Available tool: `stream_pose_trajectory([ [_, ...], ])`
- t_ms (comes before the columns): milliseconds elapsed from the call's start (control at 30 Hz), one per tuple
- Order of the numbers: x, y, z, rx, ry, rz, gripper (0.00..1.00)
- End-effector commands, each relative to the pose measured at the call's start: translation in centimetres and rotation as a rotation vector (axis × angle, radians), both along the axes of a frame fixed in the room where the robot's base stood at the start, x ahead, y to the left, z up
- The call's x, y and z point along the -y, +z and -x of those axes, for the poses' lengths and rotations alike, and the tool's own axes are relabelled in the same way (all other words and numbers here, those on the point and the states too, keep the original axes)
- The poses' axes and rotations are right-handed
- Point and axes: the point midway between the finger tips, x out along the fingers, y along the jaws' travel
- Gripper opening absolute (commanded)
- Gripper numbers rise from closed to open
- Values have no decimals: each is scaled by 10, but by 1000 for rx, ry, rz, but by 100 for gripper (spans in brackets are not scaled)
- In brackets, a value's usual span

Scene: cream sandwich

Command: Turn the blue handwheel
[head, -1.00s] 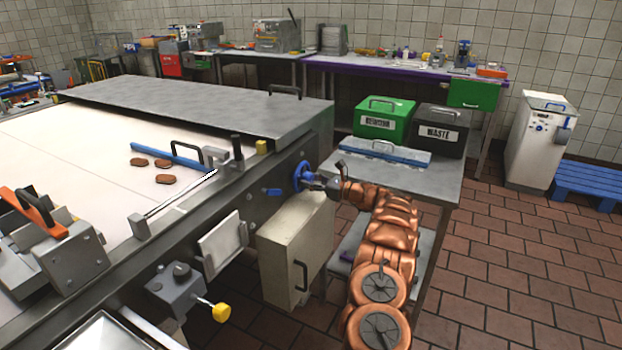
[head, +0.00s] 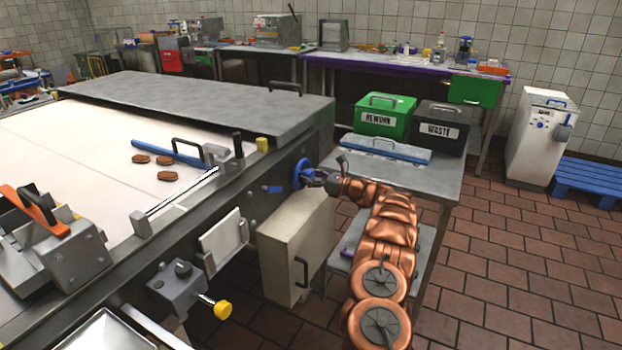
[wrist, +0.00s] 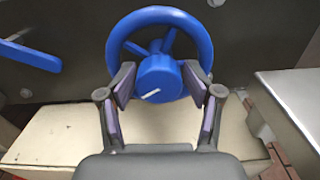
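The blue handwheel (head: 301,173) is mounted on the dark side panel of the machine, near its right end. In the wrist view the blue handwheel (wrist: 203,38) faces me, with a round hub (wrist: 160,78) that bears a slanted white mark. My gripper (head: 315,177) is at the wheel. In the wrist view my gripper (wrist: 159,84) has one finger on each side of the hub, inside the rim. The lower rim is hidden behind the hub and fingers.
A blue lever (wrist: 28,56) is left of the wheel. A beige cabinet (head: 296,245) stands below it. A steel table (head: 440,180) at right carries a green rework bin (head: 385,118), a black waste bin (head: 440,131) and a blue-edged tray (head: 385,150). Open tiled floor is at right.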

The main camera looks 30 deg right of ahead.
Motion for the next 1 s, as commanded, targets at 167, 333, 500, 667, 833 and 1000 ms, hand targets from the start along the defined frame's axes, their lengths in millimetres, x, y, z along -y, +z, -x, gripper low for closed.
stream_pose_trajectory([
  [167,-4,2,-1,3,8,0,68],
  [333,-1,0,0,0,5,0,68],
  [500,0,-1,2,-1,2,0,68],
  [667,7,-2,12,-3,0,-2,68],
  [833,24,-1,36,-2,-3,0,68],
  [1000,39,0,65,1,2,-1,68],
])
